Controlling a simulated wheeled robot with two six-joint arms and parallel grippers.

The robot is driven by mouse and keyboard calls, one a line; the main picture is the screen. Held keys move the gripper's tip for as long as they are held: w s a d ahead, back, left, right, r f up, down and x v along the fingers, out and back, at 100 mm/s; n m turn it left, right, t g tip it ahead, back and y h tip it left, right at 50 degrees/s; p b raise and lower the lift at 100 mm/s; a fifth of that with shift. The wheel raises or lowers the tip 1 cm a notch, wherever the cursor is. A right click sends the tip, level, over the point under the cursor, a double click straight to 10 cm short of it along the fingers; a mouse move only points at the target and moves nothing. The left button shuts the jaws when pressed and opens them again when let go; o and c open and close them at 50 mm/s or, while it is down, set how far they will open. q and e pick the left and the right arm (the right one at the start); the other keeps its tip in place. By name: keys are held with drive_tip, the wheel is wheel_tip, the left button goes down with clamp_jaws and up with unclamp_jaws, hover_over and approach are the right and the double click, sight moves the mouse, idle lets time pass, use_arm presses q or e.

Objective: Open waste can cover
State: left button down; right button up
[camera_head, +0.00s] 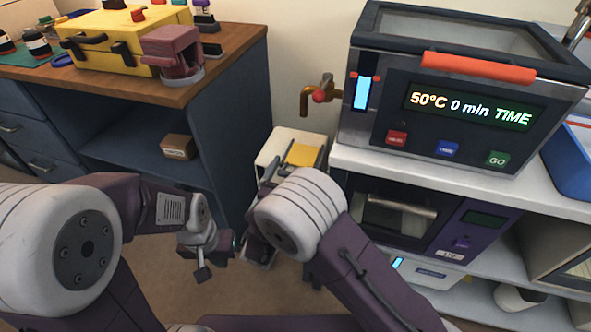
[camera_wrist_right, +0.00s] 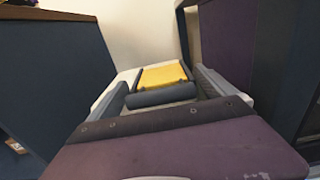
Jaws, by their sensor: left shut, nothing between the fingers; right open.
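The waste can (camera_head: 272,150) is a pale box standing low between the blue desk and the white shelf unit. A yellow panel (camera_head: 303,154) on its top shows in both views, and in the right wrist view (camera_wrist_right: 163,76) a dark rounded bar (camera_wrist_right: 160,95) runs along its near edge. The top looks closed. My right gripper (camera_wrist_right: 158,84) is open, with its two fingers at either side of the yellow panel and bar; I cannot tell if they touch. My right arm hides the can's lower part in the head view. My left gripper (camera_head: 202,272) is shut and empty, low and left of the can.
The blue desk (camera_head: 225,125) stands left of the can, with a yellow case (camera_head: 115,35) on top and a small cardboard box (camera_head: 178,147) on its shelf. The bath machine (camera_head: 460,90) and shelf unit stand close on the right. A tap (camera_head: 320,95) juts out above the can.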

drive_tip(key=c, duration=2)
drive_tip(key=p+v, duration=0.2)
drive_tip(key=v, duration=0.5)
drive_tip(key=shift+s+a, duration=0.1)
drive_tip(key=shift+s, duration=0.2)
drive_tip(key=shift+c, duration=0.2)
drive_tip(key=o, duration=2)
drive_tip(key=shift+o, duration=0.2)
